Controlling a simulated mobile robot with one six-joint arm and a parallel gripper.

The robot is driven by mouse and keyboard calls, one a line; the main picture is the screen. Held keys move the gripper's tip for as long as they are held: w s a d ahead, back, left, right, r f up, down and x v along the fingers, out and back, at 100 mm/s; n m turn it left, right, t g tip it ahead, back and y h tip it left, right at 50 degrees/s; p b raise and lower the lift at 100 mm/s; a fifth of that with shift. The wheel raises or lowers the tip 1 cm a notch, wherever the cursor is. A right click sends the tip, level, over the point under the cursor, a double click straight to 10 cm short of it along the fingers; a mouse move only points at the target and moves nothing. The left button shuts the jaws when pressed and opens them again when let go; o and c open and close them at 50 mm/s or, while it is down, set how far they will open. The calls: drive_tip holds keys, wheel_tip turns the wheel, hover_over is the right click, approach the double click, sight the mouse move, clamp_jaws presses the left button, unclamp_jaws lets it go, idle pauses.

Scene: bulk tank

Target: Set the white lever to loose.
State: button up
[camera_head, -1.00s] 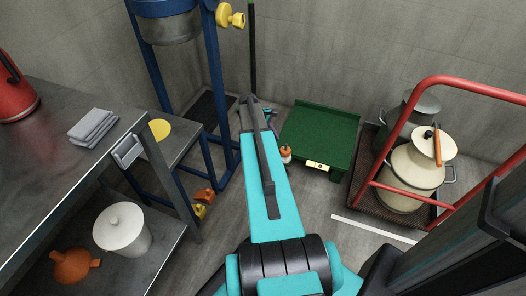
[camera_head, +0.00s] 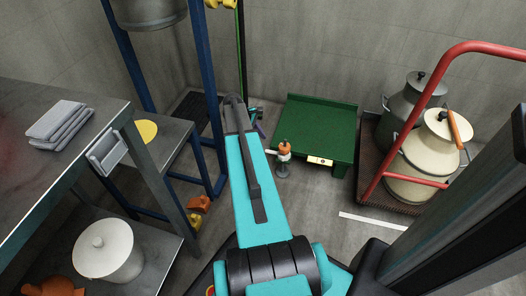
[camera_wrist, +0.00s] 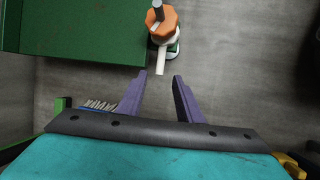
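The white lever (camera_wrist: 160,62) sticks out from a small upright fitting with an orange top (camera_wrist: 162,24). In the wrist view it points down toward my gripper. In the head view the fitting (camera_head: 283,160) stands on the floor in front of the green bench, and the white lever (camera_head: 271,152) points left. My gripper (camera_wrist: 160,76) is open and empty, its two purple fingers apart. The lever's end lies just beyond the gap between the fingertips, with no clear contact. In the head view my gripper is mostly hidden behind my arm.
The green bench (camera_head: 318,118) with a yellowish label stands just behind the fitting. A blue brush with pale bristles (camera_wrist: 98,104) shows beside the left finger. A red-railed cart (camera_head: 400,205) with two cans is at right. A blue frame (camera_head: 207,90) stands at left.

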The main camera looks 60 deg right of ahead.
sight(266, 151)
drive_tip(key=shift+f, duration=0.1)
idle(0.3)
drive_tip(key=shift+b+x, duration=1.7)
drive_tip(key=shift+x, duration=2)
clamp_jaws()
